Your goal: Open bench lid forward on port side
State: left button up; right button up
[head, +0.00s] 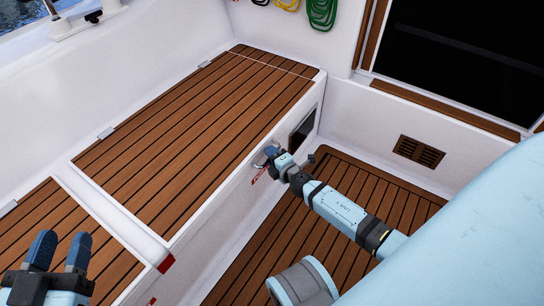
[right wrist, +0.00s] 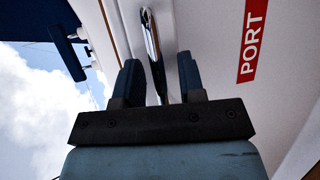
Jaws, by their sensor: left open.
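The bench lid (head: 200,120) is a slatted wooden panel with a white edge, lying flat and closed on the white bench. A chrome handle (right wrist: 152,50) sits on the bench's front face beside a red "PORT" label (right wrist: 252,40). My right gripper (head: 270,156) is at that face. In the right wrist view its two dark fingers (right wrist: 160,82) stand apart on either side of the handle, with a gap visible at the right finger. My left gripper (head: 60,250) is open and empty over the nearer bench section at the lower left.
Another slatted lid (head: 40,220) lies nearer, past a white divider. Hinges (head: 106,133) line the wall side of the bench. The slatted floor (head: 385,195) lies right of the bench, partly covered by my arm. A dark opening (head: 303,130) is in the bench front.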

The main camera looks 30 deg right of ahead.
pick_arm(q)
jog(key=shift+r, duration=0.1)
pick_arm(e)
jog(key=shift+c, duration=0.2)
grip_shut()
pick_arm(q)
jog(key=shift+w+r, duration=0.1)
jog(key=shift+r, duration=0.1)
pick_arm(e)
jog(key=shift+r, duration=0.1)
